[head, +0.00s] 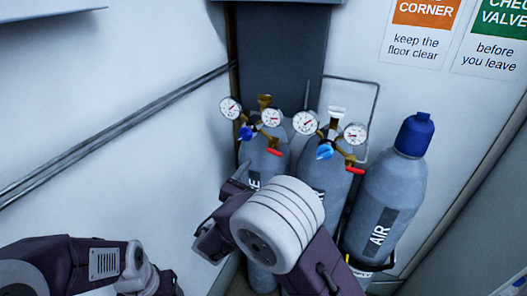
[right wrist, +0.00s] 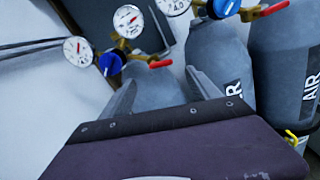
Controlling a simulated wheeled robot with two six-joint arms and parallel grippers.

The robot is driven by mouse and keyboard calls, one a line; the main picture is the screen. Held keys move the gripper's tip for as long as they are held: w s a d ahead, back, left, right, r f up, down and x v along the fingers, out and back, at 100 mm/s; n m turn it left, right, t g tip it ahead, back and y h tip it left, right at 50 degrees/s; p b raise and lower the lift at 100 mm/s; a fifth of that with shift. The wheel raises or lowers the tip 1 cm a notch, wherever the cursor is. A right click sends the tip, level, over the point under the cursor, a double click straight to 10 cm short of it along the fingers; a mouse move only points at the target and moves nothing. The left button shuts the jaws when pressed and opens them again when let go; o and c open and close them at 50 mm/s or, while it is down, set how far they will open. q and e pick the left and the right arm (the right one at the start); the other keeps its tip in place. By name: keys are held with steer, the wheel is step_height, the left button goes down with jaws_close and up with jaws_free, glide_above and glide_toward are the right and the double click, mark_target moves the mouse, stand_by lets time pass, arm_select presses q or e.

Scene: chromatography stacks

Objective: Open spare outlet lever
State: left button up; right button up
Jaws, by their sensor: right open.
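Two red outlet levers show in the head view, one on the left regulator (head: 274,152) and one on the middle regulator (head: 355,170). Both stick out to the right of their brass fittings. The left lever also shows in the right wrist view (right wrist: 160,64), just beyond my right gripper (right wrist: 160,82). That gripper is open and empty, its two grey fingers pointing toward the left cylinder (right wrist: 155,85). The cylinder labels are partly covered, so I cannot tell which is the spare. In the head view my right wrist hides most of the gripper. My left gripper's fingers are not in view.
Each regulator has two gauges and a blue knob (head: 245,133). A capped cylinder marked AIR (head: 390,190) stands at the right. A wall rail (head: 120,125) runs along the left wall. Signs (head: 415,40) hang at upper right. The space left of the cylinders is clear.

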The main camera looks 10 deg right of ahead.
mark_target(274, 152)
steer(key=p+x, duration=0.4)
steer(key=x, duration=0.5)
steer(key=shift+w+d, duration=0.15)
steer(key=shift+d, duration=0.05)
steer(key=shift+a, duration=0.1)
steer(key=shift+c, duration=1.2)
steer(key=c, duration=1.1)
steer(key=shift+r+n, duration=0.15)
steer(key=shift+n, duration=0.6)
steer(key=shift+r+n, duration=0.15)
steer(key=shift+n, duration=0.6)
steer(key=o, duration=1.3)
steer(key=shift+o, duration=0.2)
